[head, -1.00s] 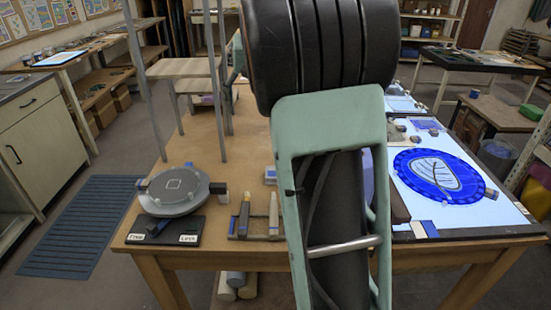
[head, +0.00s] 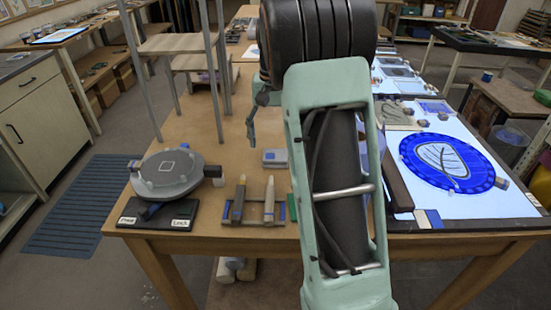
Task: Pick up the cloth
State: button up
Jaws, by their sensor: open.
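A grey-beige, flat, rumpled patch that looks like the cloth (head: 393,114) lies at the upper left of the lit panel, right of my arm. Its left part may be hidden behind my arm. The rest of the gripper is hidden behind my arm.
A lit panel (head: 500,205) with a round blue glass piece (head: 408,158) fills the table's right side. A grey turntable (head: 170,182) stands front left, beside a rack of tools (head: 255,210). A small grey-blue block (head: 275,158) lies mid-table. Shelf legs rise at the left.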

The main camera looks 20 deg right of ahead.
aim_at(275, 154)
jog(key=f, duration=0.4)
jog(key=shift+d+f, duration=0.15)
jog(key=shift+d, duration=0.05)
jog(key=shift+c, duration=0.4)
jog(key=c, duration=1.2)
jog(key=shift+o, duration=0.2)
jog(key=shift+r, duration=0.75)
jog(key=d+r+p, duration=0.1)
jog(key=d+r, duration=1)
jog(key=d, duration=0.3)
jog(key=shift+r, duration=0.3)
